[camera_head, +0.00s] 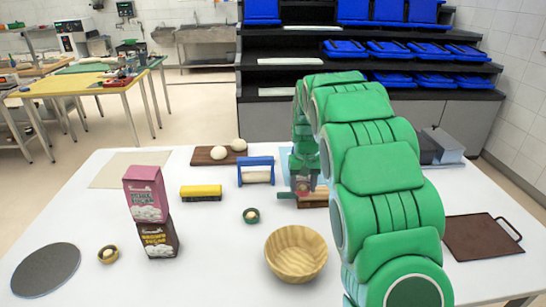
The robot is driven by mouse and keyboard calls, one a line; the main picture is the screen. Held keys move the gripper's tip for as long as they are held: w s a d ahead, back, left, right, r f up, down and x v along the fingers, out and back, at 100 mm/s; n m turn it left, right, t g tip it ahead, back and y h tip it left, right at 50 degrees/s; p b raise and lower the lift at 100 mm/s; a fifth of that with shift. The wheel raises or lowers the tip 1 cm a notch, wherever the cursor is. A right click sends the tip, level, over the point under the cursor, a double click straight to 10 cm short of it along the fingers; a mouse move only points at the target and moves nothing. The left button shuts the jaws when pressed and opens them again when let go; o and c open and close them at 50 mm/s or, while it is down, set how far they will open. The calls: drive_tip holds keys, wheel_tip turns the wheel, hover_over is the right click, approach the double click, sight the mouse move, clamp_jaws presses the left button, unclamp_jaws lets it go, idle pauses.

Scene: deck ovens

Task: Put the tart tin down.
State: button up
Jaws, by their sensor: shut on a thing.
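My gripper (303,187) is at the end of my green arm, pointing down over the back middle of the white table. It is shut on a small reddish thing, which looks like the tart tin but is mostly hidden by the fingers and arm. A brown wooden block or board (316,202) lies just below the gripper. I cannot tell whether the held thing touches it.
Two stacked sugar packs (149,195) stand left. A brown tray (483,237) lies right. White table is clear between bowl and packs.

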drive_tip(key=s+a+r+m, duration=0.2)
drive_tip(key=s+r, duration=0.1)
drive_tip(key=s, duration=0.6)
drive_tip(key=s+a+r+m, duration=0.2)
drive_tip(key=s, duration=0.7)
hover_over(288, 220)
wheel_tip(288, 220, down, 9)
drive_tip(key=shift+s+r, duration=0.1)
drive_tip(key=shift+s, duration=0.05)
drive_tip(key=shift+w+f, duration=0.2)
drive_tip(key=shift+f, duration=1.75)
drive_tip(key=shift+f, duration=0.15)
drive_tip(key=o, duration=1.1)
drive_tip(key=shift+c, duration=0.2)
